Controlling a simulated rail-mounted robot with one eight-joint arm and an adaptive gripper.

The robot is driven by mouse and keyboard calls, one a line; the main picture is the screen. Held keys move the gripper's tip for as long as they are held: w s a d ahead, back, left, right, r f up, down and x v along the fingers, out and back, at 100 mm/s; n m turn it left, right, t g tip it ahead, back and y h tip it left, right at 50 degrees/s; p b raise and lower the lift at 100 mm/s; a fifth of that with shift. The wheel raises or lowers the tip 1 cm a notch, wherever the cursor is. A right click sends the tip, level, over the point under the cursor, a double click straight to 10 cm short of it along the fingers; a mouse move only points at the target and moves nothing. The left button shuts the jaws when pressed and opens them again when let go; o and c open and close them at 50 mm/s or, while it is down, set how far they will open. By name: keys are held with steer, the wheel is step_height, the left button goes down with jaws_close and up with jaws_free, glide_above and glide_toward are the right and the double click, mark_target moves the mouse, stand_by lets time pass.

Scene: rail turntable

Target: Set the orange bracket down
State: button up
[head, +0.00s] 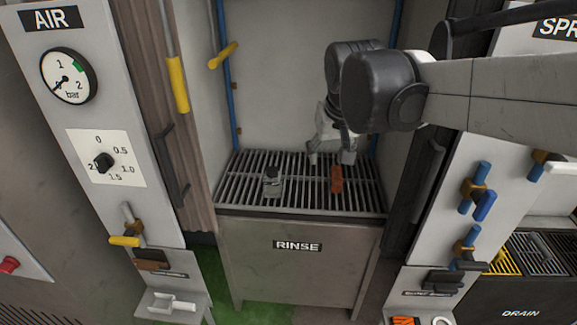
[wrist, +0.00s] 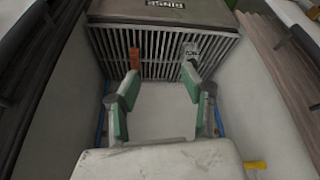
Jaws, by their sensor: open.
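The orange bracket (head: 336,179) is on the slatted grate (head: 232,190) of the rinse station, right of the grate's middle. In the wrist view the bracket (wrist: 135,60) shows just past the tip of the left finger. My gripper (head: 330,157) is over the grate, behind the bracket in the head view. Its green-padded fingers (wrist: 160,76) are spread wide with nothing between them. The bracket appears apart from the fingers, though one fingertip is close to it in the head view.
A small grey metal part (head: 272,181) stands on the grate to the left; the wrist view shows it too (wrist: 190,51). Walls enclose the rinse bay at the back and sides. Yellow-handled (head: 223,55) and blue-handled valves line the bay and side panels. The grate's middle is clear.

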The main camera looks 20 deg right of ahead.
steer(key=s+a+f+t, duration=0.1)
steer(key=s+a+f, duration=0.1)
steer(key=s, duration=0.5)
steer(key=s+a+f+n+t, duration=0.1)
steer(key=s+a+f, duration=0.1)
steer(key=s, duration=0.6)
steer(key=shift+a+f+y, duration=0.25)
steer(key=shift+f+y, duration=0.15)
steer(key=shift+f, duration=0.45)
steer(key=shift+f, duration=0.1)
step_height(320, 180, down, 2)
steer(key=shift+b, duration=1.1)
